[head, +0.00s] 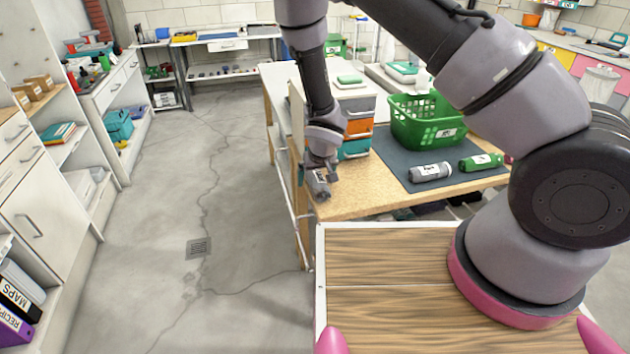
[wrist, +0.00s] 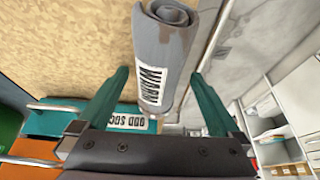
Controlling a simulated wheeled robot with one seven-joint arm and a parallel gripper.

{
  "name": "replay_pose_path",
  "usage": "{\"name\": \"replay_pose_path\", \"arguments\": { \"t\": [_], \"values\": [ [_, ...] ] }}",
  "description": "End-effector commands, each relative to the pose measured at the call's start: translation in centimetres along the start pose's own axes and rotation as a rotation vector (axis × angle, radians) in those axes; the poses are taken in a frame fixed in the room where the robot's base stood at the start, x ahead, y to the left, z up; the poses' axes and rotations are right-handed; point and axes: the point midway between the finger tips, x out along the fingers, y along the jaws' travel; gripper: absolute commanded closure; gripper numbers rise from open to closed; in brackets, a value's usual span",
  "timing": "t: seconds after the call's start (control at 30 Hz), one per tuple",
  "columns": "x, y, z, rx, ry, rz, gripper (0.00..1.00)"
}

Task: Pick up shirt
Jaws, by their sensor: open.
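A grey rolled shirt (wrist: 165,45) with a white label shows in the wrist view at the tabletop's edge. My gripper (wrist: 160,75) is open, with one teal finger on each side of the roll's lower end. Both fingers look apart from it. In the head view the grey roll (head: 319,184) shows just below my gripper (head: 313,170) at the table's near left corner. Another grey roll (head: 431,172) and a green roll (head: 481,162) lie on the dark mat, to the right of my gripper.
A wooden table (head: 355,195) carries a dark mat (head: 400,160), a green basket (head: 428,122) and a drawer unit (head: 358,128) close behind my gripper. A wood-topped surface (head: 385,265) is in front. Open floor (head: 235,200) lies left, beside shelving.

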Motion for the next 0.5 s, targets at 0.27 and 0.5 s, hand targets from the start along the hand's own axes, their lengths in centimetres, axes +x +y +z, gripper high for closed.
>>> {"name": "replay_pose_path", "arguments": {
  "t": [0.27,0.5],
  "values": [
    [-0.04,0.00,0.00,0.000,0.000,0.000,0.80],
    [-0.06,0.00,-0.03,0.001,0.000,0.000,1.00]
  ]
}}
